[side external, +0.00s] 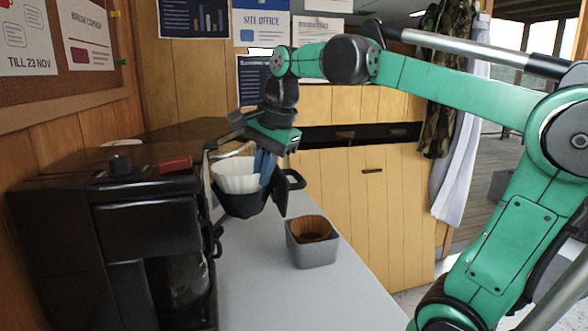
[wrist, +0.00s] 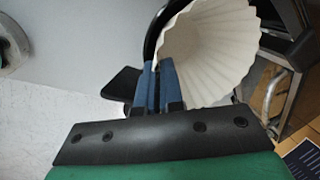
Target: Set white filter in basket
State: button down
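The white filter (side external: 237,177) is a pleated paper cup. It sits in the mouth of the black basket (side external: 240,203), with its upper part above the rim; how deep it sits is hidden. My gripper (side external: 264,172) points down at the filter's right side, with its blue fingers close together at the filter's wall. In the wrist view my fingers (wrist: 157,68) are nearly together with the edge of the filter (wrist: 212,52) between them. The dark curved rim of the basket (wrist: 152,35) shows behind the filter there.
A black coffee machine (side external: 150,225) stands to the left of the basket. A grey square holder (side external: 313,253) with brown filters (side external: 311,228) stands on the grey counter (side external: 270,295) to the right. The counter's front is clear. A wooden wall is behind.

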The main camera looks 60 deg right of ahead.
jog(key=shift+f, duration=0.6)
jog(key=c, duration=1)
grip_release()
jog(key=shift+s, duration=0.1)
jog(key=v, duration=1.3)
jog(key=shift+w+r, duration=0.15)
jog(key=shift+w, duration=0.1)
jog(key=a+f+n+t, duration=0.1)
jog(key=a+f+n, duration=0.2)
jog(key=f+n, duration=0.6)
jog(key=a+f+n+t, duration=0.2)
jog(key=a+f+n, duration=0.2)
jog(key=f+n, duration=0.5)
notch_tip(320, 180, down, 6)
jog(key=shift+w+r+n+t, duration=0.2)
jog(key=shift+n+t, duration=0.1)
jog(key=shift+n, duration=0.1)
